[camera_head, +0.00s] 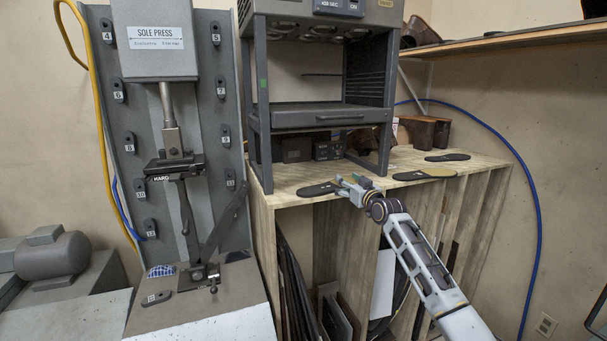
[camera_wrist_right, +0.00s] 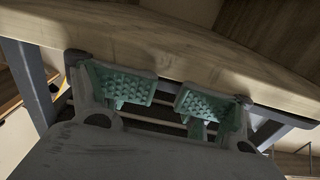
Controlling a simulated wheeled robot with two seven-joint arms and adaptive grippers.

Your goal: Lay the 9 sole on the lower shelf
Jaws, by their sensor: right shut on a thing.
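A flat dark sole (camera_head: 319,189) lies at the front edge of the wooden bench top, under the rack. My right gripper (camera_head: 352,187) is at this sole's right end and is shut on it; its fingers hide that end. In the right wrist view, its teal-padded fingers (camera_wrist_right: 160,97) show with a gap between them, and the sole cannot be made out. A black and tan sole (camera_head: 424,174) and a black sole (camera_head: 447,157) lie further right on the bench. I cannot read a size on any of them. My left gripper is out of view.
The grey metal rack (camera_head: 320,116) with its shelf stands on the bench (camera_head: 290,180), its legs close to my gripper. The sole press (camera_head: 155,50) with numbered tags stands at left. A blue hose (camera_head: 520,170) runs down the wall. Open compartments lie below the bench top.

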